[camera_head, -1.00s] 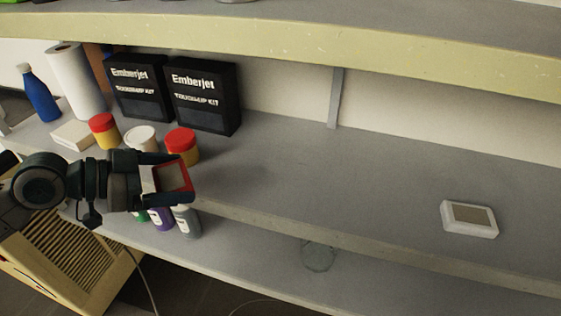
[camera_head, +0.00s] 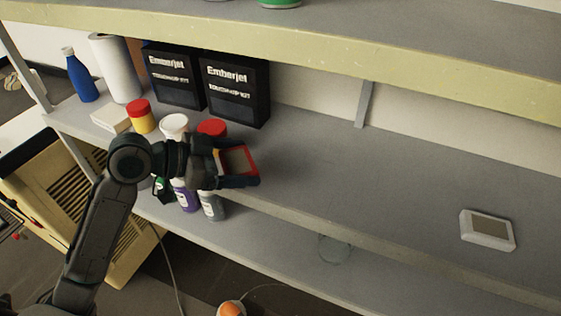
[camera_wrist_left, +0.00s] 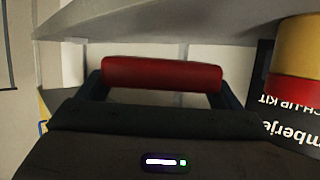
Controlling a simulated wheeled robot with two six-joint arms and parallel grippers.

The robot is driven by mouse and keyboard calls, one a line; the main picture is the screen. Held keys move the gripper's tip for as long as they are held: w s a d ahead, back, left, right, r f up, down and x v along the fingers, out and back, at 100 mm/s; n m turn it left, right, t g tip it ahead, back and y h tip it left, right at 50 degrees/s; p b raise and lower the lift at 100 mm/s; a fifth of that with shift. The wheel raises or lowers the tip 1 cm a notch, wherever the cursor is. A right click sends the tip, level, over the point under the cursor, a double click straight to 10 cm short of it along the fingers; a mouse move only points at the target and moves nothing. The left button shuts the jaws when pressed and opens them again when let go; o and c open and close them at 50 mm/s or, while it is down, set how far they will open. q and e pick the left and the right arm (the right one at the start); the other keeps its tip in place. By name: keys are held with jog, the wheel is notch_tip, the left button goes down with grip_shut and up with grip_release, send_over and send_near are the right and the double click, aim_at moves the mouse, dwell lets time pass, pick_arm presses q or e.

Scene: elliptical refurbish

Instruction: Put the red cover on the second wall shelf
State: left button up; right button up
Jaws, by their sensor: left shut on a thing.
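The red cover (camera_head: 255,158) is a small red-framed piece with a greyish face. My left gripper (camera_head: 246,165) is shut on it and holds it at the front edge of the middle shelf (camera_head: 340,185), right of the red-lidded jar. In the left wrist view the cover (camera_wrist_left: 162,73) shows as a red bar between the two fingers. I cannot tell whether it touches the shelf. My right gripper is not in view.
Two black Emberjet boxes (camera_head: 234,90), a red-lidded jar (camera_head: 212,128), a white-lidded jar (camera_head: 174,126) and a blue bottle (camera_head: 80,76) stand at the left. A white framed block (camera_head: 487,230) lies at the right. The shelf between is clear.

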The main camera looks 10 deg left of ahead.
pick_arm(q)
jog(key=p, duration=0.4)
send_over(280, 175)
jog(key=shift+f, duration=0.3)
notch_tip(280, 175, down, 3)
jog(key=shift+f+p, duration=0.1)
jog(key=shift+p, duration=0.75)
jog(key=shift+s+f, duration=0.1)
jog(key=shift+f, duration=0.1)
jog(key=shift+f, duration=0.1)
jog(key=shift+f, duration=0.15)
jog(key=o, duration=1)
jog(key=shift+c, duration=0.2)
jog(key=shift+r, duration=0.2)
